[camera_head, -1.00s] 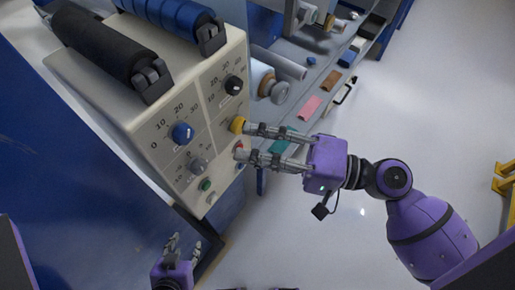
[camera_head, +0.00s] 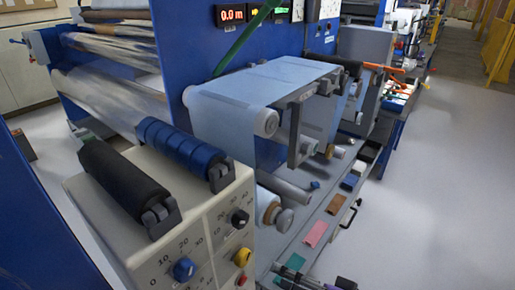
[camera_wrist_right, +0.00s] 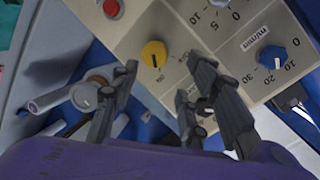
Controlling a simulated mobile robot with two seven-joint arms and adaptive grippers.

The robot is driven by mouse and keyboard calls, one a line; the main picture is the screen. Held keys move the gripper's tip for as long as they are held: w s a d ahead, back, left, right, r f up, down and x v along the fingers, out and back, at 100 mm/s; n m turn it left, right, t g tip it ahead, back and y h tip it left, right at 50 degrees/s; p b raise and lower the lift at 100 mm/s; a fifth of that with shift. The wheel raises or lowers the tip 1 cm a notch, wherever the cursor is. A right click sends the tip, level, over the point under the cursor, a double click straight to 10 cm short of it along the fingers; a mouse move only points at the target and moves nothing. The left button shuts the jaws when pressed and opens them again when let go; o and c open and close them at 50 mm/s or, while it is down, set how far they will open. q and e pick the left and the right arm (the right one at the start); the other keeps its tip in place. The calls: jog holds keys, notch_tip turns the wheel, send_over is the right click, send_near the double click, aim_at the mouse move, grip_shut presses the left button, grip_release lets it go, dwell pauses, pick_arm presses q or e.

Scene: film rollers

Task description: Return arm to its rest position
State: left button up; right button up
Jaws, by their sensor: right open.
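My right gripper (camera_wrist_right: 162,72) is open and empty in the right wrist view, its fingers spread toward a cream control panel (camera_wrist_right: 185,28). A yellow knob (camera_wrist_right: 155,54) shows between the fingertips; I cannot tell the exact gap to it. A red button (camera_wrist_right: 111,8) and a blue knob (camera_wrist_right: 272,57) sit on the same panel. In the head view only dark parts of the right gripper (camera_head: 305,280) show at the bottom edge, right of the panel's yellow knob (camera_head: 242,257). The rest of the right arm is out of that view. My left gripper is not in view.
The panel carries a black roller (camera_head: 122,178) and a blue roller (camera_head: 185,152). A blue machine with a film roll (camera_head: 235,110) stands behind. The floor (camera_head: 440,200) at right is clear.

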jog(key=s+d+f+n+t+h+p, duration=0.1)
jog(key=s+d+f+h, duration=0.1)
jog(key=d+f+h, duration=0.45)
jog(key=s+d+f+n+t+h, duration=0.1)
jog(key=s+d+f+h, duration=0.2)
jog(key=f, duration=0.6)
jog(key=s+d+f+g+h, duration=0.1)
jog(key=s+d+f, duration=0.1)
jog(key=s, duration=0.4)
jog(key=s+d+f+g, duration=0.1)
jog(key=s+d+f, duration=0.1)
jog(key=s+f, duration=0.3)
jog(key=shift+s+f+h+p, duration=0.15)
jog(key=shift+s+h+p, duration=0.25)
jog(key=shift+s, duration=0.55)
